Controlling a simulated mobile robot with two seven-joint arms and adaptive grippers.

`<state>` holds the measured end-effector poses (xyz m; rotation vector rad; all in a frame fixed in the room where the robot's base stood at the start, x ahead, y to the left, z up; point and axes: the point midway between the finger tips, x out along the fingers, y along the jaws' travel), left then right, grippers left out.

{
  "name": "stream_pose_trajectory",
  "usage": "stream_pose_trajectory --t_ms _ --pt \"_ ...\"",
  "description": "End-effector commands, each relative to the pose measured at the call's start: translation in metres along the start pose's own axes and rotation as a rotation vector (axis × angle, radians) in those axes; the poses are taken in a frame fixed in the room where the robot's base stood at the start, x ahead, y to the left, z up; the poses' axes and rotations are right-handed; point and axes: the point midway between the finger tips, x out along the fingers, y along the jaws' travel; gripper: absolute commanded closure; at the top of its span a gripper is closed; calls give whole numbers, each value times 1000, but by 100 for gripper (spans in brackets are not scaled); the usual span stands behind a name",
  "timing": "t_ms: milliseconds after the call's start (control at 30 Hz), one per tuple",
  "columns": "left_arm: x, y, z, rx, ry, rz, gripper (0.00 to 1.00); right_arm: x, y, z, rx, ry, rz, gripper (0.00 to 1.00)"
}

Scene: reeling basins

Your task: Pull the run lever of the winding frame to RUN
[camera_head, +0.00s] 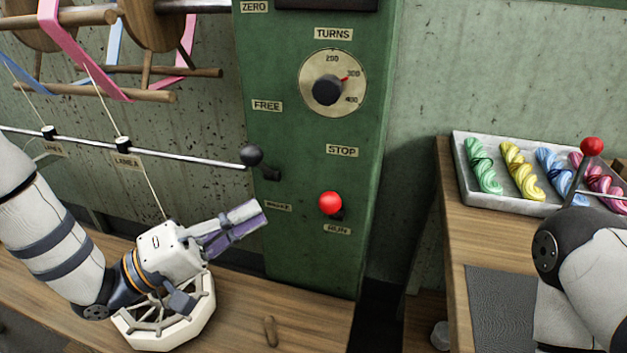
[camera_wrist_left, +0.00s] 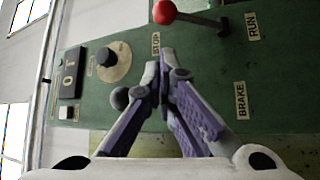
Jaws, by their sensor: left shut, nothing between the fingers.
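The run lever has a red ball knob (camera_head: 330,203), on the green post of the winding frame (camera_head: 310,130) between the STOP label (camera_head: 342,151) and the RUN label (camera_head: 337,229). In the left wrist view the red knob (camera_wrist_left: 164,12) is at the top, and its rod runs right to a dark base beside RUN. I cannot tell its exact setting. My left gripper (camera_head: 257,215) is shut and empty, left of the red knob and apart from it. In the left wrist view its fingertips (camera_wrist_left: 166,55) meet below the knob. My right gripper is out of view.
A black-knobbed lever (camera_head: 251,156) sits between FREE and BRAKE, just above my left gripper. A turns dial (camera_head: 333,83) is higher up. A thin rail (camera_head: 190,151) with thread guides runs left. A tray (camera_head: 490,201) of coloured skeins stands right, near my right arm.

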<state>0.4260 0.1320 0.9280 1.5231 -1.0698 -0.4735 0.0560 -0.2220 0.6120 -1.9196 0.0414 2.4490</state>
Motion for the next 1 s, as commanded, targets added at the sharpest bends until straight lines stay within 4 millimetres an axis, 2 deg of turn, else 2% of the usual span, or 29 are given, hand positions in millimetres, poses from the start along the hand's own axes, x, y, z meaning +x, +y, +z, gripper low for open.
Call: stream_pose_trajectory --t_ms 133,233,500,700,1000 --pt "2 0 0 0 -1 -1 100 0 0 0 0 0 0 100" --pt "12 0 0 2 -2 0 100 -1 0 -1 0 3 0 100" --pt "66 1 1 3 -3 1 100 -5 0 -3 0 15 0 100" --pt "93 0 0 3 -1 -2 100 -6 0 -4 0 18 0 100" --pt "100 -1 0 0 1 -2 100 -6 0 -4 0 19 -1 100"
